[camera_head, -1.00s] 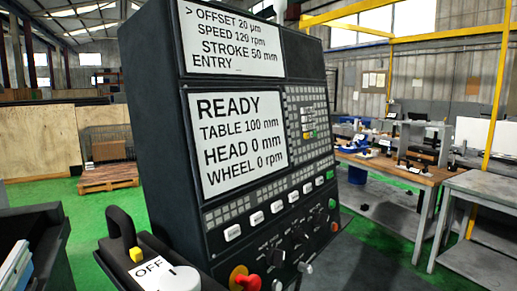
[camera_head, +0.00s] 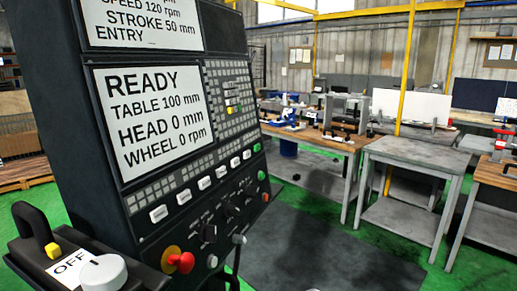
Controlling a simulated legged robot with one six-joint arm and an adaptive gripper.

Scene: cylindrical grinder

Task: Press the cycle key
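The dark control panel (camera_head: 140,195) of the grinder stands at the left, tilted in the picture. Its screen (camera_head: 150,118) reads READY, TABLE 100 mm, HEAD 0 mm, WHEEL 0 rpm. Below the screen runs a slanting row of white keys (camera_head: 182,196). A green button (camera_head: 256,147) sits at the row's right end and another green button (camera_head: 262,176) lies below it. The key labels are too small to read, so I cannot tell which is the cycle key. A keypad (camera_head: 228,85) with a few coloured keys is right of the screen. My gripper is not in view.
A red knob (camera_head: 181,262) sticks out low on the panel, with small levers beside it. A box with a grey dial (camera_head: 103,274) marked OFF is at bottom left. A dark floor mat (camera_head: 320,250) lies clear at right. A workbench (camera_head: 318,139) and grey tables (camera_head: 415,153) stand behind.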

